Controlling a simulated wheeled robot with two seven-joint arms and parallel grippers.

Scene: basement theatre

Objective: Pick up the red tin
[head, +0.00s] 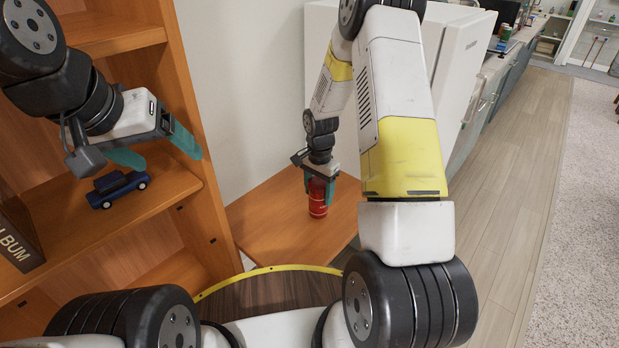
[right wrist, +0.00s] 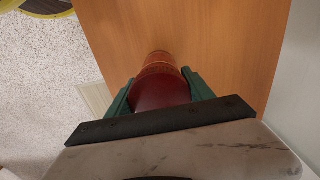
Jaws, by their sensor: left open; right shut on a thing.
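The red tin (head: 317,203) is upright at the orange wooden table (head: 265,222) in the middle of the head view. My right gripper (head: 318,190) comes down on it from above and is shut on it, one teal finger on each side. In the right wrist view the tin (right wrist: 160,88) shows between the two green fingers of the right gripper (right wrist: 158,92). I cannot tell whether its base touches the table. My left gripper (head: 160,150) is open and empty at the wooden shelf on the left, just above a dark blue toy car.
The dark blue toy car (head: 118,188) and an album (head: 18,240) sit on the wooden shelf unit (head: 170,190). A white wall (head: 240,90) stands behind the table, and a white fridge (head: 462,70) behind my right arm. Open floor (head: 525,170) lies on the right.

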